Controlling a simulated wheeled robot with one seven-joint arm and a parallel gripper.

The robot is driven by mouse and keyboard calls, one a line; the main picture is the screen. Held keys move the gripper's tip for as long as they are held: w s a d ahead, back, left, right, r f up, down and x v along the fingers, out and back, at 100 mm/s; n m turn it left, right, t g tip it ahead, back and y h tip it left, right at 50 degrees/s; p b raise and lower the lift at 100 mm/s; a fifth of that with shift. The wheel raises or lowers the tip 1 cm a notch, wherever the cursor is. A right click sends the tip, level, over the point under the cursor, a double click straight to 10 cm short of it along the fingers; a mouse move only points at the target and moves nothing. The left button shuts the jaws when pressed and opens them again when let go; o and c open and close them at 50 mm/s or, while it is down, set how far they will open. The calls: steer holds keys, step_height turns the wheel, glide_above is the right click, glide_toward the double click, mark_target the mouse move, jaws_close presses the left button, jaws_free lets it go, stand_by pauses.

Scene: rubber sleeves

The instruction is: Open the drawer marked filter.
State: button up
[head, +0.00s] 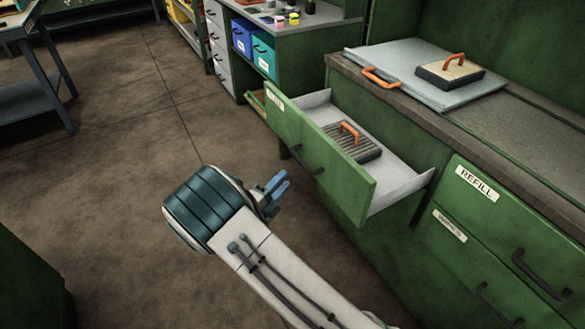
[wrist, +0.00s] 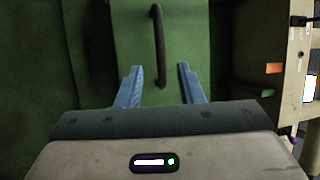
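A green drawer (head: 330,170) stands pulled out from the cabinet, with a dark bar handle (head: 308,160) on its front. A small white label (head: 275,102) sits at the front's upper left; its word is too small to read. In the drawer lies a ribbed grey block with an orange handle (head: 352,146). My gripper (head: 276,186) is in front of the drawer, apart from its handle. In the wrist view my gripper (wrist: 161,78) is open and empty, its blue fingers spread, with a dark handle (wrist: 158,45) ahead between them.
A closed drawer marked REFILL (head: 478,183) is at right; a smaller label (head: 449,225) below it is blurred. On the counter (head: 430,110) lie a grey board with an orange handle and a tan-topped block (head: 450,72). Floor (head: 130,130) at left is clear.

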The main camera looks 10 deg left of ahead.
steer(key=shift+v, duration=2.2)
steer(key=shift+f, duration=0.1)
